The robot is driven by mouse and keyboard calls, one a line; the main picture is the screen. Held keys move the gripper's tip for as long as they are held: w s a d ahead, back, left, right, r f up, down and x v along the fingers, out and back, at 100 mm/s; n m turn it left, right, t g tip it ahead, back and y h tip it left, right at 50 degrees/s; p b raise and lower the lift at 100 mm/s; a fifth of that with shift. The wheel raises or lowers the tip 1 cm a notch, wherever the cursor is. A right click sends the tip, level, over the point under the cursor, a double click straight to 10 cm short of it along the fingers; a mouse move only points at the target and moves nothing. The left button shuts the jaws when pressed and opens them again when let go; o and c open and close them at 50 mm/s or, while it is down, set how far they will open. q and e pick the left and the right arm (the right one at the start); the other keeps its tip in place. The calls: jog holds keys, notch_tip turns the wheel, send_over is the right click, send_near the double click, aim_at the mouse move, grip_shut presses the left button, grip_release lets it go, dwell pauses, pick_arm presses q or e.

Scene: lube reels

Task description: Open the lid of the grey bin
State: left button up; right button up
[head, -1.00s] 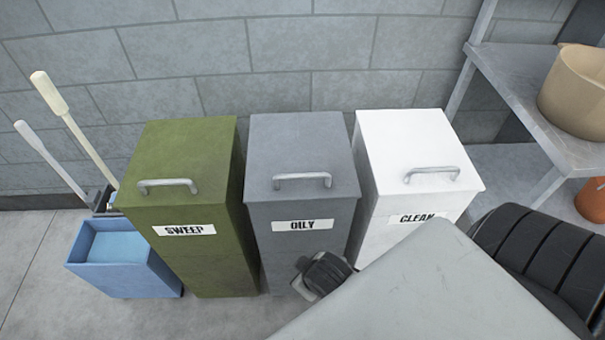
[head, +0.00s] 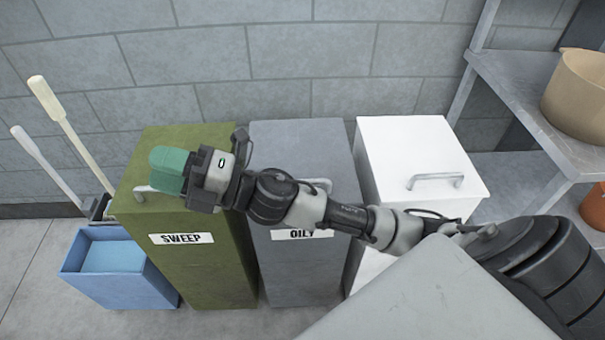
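The grey bin (head: 298,143), labelled OILY (head: 302,234), stands between the green and white bins. Its flat lid lies closed on top. My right arm crosses over the front of the lid from the right and hides most of its bar handle. My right gripper (head: 168,170) has green fingers and is over the green bin's lid, left of the grey bin, near the green bin's handle (head: 143,189). Whether its fingers are apart or touch the lid cannot be told. My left gripper is not in view.
The green bin (head: 205,265), labelled SWEEP, and the white bin (head: 410,145) stand close on either side. A blue container (head: 115,275) and long-handled tools (head: 70,130) are at left. A metal shelf (head: 510,90) with a tan pot (head: 580,90) is at right. A block wall is close behind.

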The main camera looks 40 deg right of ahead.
jog(key=s+a+f+n+g, duration=0.1)
jog(key=s+a+n+g, duration=0.1)
jog(key=n+g, duration=0.95)
jog(key=n+g+h, duration=0.4)
jog(key=n+h, duration=0.3)
jog(key=h, duration=1)
send_over(303, 176)
jog(key=s+a, duration=0.2)
jog(key=w+d+x, duration=0.1)
jog(key=x, duration=0.4)
jog(key=shift+t, duration=0.25)
jog(key=f, duration=0.3)
jog(key=s+a+f, duration=0.1)
jog(key=f, duration=0.3)
jog(key=s+f, duration=0.1)
jog(key=f, duration=0.2)
jog(key=shift+a+f, duration=0.15)
jog(key=shift+a, duration=0.05)
grip_shut()
